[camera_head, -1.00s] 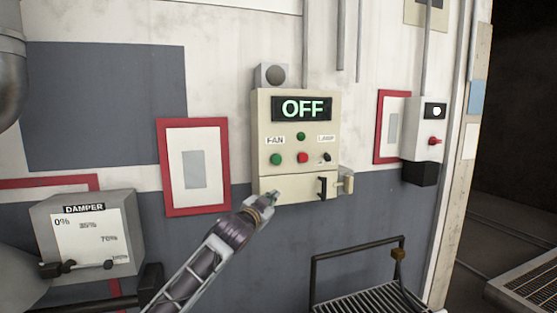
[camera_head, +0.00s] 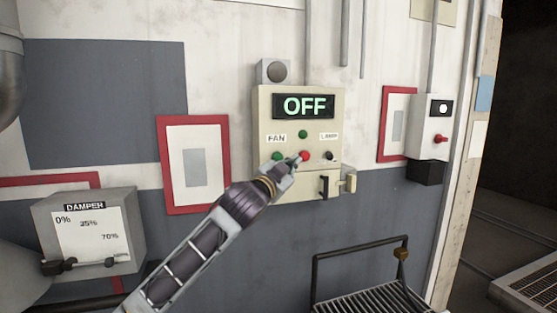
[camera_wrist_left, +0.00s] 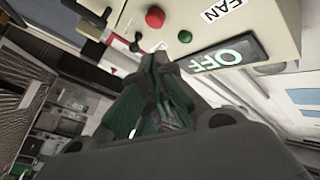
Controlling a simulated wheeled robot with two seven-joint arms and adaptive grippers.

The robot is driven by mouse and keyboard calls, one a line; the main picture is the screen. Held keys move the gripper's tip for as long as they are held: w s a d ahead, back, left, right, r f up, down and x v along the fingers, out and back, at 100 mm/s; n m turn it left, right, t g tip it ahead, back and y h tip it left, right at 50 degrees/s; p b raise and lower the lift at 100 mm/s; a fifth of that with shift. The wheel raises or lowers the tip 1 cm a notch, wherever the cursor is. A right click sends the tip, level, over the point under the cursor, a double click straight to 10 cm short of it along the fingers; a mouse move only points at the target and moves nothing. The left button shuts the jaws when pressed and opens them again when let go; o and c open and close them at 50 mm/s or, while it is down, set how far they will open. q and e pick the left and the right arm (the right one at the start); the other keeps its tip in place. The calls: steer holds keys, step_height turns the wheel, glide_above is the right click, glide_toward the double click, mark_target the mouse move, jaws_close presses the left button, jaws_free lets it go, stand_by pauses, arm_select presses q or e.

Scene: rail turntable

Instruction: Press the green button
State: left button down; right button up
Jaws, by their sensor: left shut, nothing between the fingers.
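The beige control box (camera_head: 262,105) on the wall has an "OFF" display (camera_head: 305,106). It bears a green round piece at upper centre (camera_head: 303,134), a green button at lower left (camera_head: 277,156), a red button (camera_head: 305,155) and a black knob (camera_head: 329,156). My left gripper (camera_head: 294,161) is shut and empty in front of the lower row, its tip near the red button; I cannot tell if it touches. In the left wrist view, the gripper (camera_wrist_left: 155,78) lies below the red button (camera_wrist_left: 155,17) and the upper green piece (camera_wrist_left: 185,37). My right gripper is not in view.
A damper box (camera_head: 128,216) is at left. A red-framed sign (camera_head: 161,180) hangs left of the control box. A grey switch box (camera_head: 425,150) with a red knob hangs at right. A black rail frame with slats (camera_head: 358,248) stands below. A handle (camera_head: 348,182) sticks out low on the control box.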

mark_target(281, 158)
arm_select(q)
steer(key=shift+w, duration=0.1)
steer(key=shift+w+a+p, duration=0.4)
steer(key=shift+w+a, duration=0.05)
steer(key=shift+w, duration=0.9)
steer(key=shift+w+a+p, duration=0.35)
steer(key=shift+w+a, duration=0.1)
steer(key=shift+w, duration=0.95)
steer(key=shift+w+a+p, duration=0.4)
steer(key=shift+w+a, duration=0.05)
steer(key=shift+w, duration=0.9)
steer(key=shift+w+a+r+p, duration=0.1)
steer(key=shift+w+p, duration=0.15)
steer(key=shift+p, duration=0.15)
